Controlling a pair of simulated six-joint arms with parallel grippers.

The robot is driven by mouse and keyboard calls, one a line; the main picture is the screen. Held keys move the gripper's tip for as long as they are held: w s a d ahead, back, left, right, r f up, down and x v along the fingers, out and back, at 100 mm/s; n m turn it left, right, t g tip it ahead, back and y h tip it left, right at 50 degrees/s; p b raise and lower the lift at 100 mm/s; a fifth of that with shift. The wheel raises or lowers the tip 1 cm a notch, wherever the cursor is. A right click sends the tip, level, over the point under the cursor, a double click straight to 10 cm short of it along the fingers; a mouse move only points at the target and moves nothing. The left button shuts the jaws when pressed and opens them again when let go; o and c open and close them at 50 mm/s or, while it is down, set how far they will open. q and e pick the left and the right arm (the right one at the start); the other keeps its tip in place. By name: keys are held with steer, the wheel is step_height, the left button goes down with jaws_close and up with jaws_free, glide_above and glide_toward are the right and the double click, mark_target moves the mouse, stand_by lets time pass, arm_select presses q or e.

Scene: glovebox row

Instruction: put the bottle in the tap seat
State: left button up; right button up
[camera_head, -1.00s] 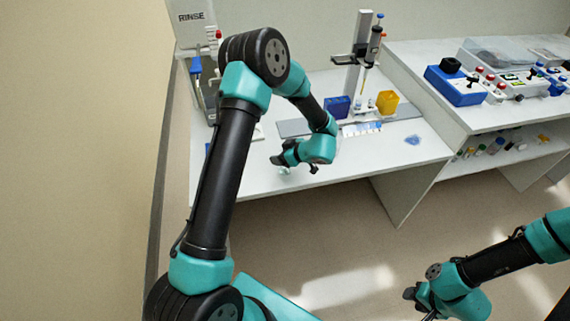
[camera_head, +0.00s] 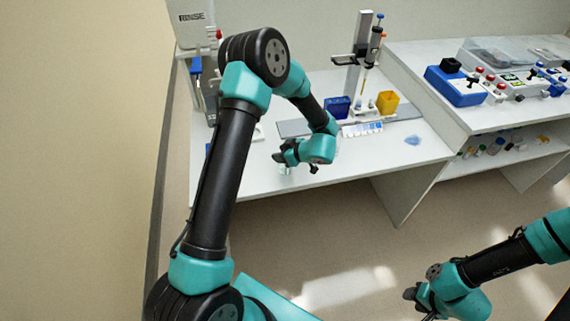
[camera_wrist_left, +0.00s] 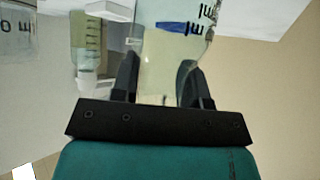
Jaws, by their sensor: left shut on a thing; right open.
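My left gripper (camera_head: 284,160) is shut on the clear bottle (camera_wrist_left: 160,62), over the front left part of the white bench. In the left wrist view the bottle is between the two dark fingers, with dark markings and a blue patch showing on or through it. In the head view only a small pale part of it shows under the gripper. The rinse station (camera_head: 205,75) stands at the back left of the bench. My left arm partly covers it, and I cannot make out the tap seat. My right gripper (camera_head: 416,301) is open, low at the right, away from the benches.
A graduated container (camera_wrist_left: 88,35) is close beside the bottle in the wrist view. A pipette stand (camera_head: 362,55), a blue box (camera_head: 337,107) and a yellow box (camera_head: 387,102) stand at the back. The bench front right of my left gripper is mostly clear.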

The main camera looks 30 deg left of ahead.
arm_select(q)
steer(key=shift+f, duration=0.1)
steer(key=shift+r, duration=0.3)
jaws_close()
steer(key=shift+r, duration=0.35)
step_height(320, 180, up, 3)
steer(key=shift+f, duration=0.2)
steer(key=s+d+r, duration=0.1)
steer(key=s+d, duration=0.7)
steer(key=s, duration=0.5)
steer(key=shift+s+d, duration=0.3)
steer(key=shift+d, duration=0.05)
steer(key=shift+w, duration=0.1)
